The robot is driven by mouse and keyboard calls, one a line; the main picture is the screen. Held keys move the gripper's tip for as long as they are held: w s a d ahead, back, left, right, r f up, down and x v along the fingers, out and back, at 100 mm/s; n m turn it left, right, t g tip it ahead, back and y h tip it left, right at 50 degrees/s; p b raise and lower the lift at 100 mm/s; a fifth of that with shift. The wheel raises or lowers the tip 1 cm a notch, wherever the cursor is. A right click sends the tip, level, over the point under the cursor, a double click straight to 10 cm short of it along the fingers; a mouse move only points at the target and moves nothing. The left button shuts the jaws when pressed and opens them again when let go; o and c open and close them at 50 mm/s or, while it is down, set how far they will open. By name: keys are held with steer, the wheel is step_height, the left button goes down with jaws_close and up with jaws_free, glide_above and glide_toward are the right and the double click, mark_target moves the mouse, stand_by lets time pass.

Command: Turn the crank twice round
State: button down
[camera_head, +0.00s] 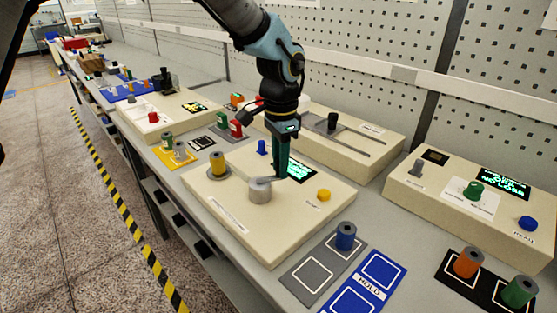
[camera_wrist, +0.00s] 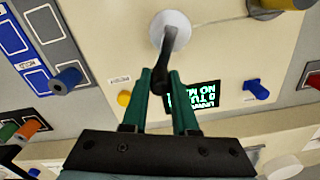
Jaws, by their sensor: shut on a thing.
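The crank has a pale grey round hub (camera_head: 260,190) on top of a cream box, with a short grey arm reaching right to my gripper (camera_head: 283,174). In the wrist view, the white hub (camera_wrist: 174,28) is at the top and the dark crank arm (camera_wrist: 167,46) runs down between the green fingertips of my gripper (camera_wrist: 161,74). My gripper points down and is shut on the crank's outer end. The fingers hide most of the handle. A small display (camera_head: 302,168) with green text is just behind the gripper; it also shows in the wrist view (camera_wrist: 196,98).
On the same box are a gold spool (camera_head: 217,165) at left, a blue peg (camera_head: 262,147) behind, and a yellow button (camera_head: 323,195) at right. A blue spool (camera_head: 345,236) stands on a grey mat in front. Another box with a slider (camera_head: 333,122) stands behind.

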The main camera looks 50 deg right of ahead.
steer(key=shift+s+a+m, duration=0.1)
steer(key=shift+s+m, duration=0.05)
steer(key=shift+m, duration=0.25)
steer(key=c, duration=0.7)
jaws_free()
step_height(320, 180, up, 11)
steer(key=shift+f+b, duration=0.1)
steer(key=shift+b, duration=1.05)
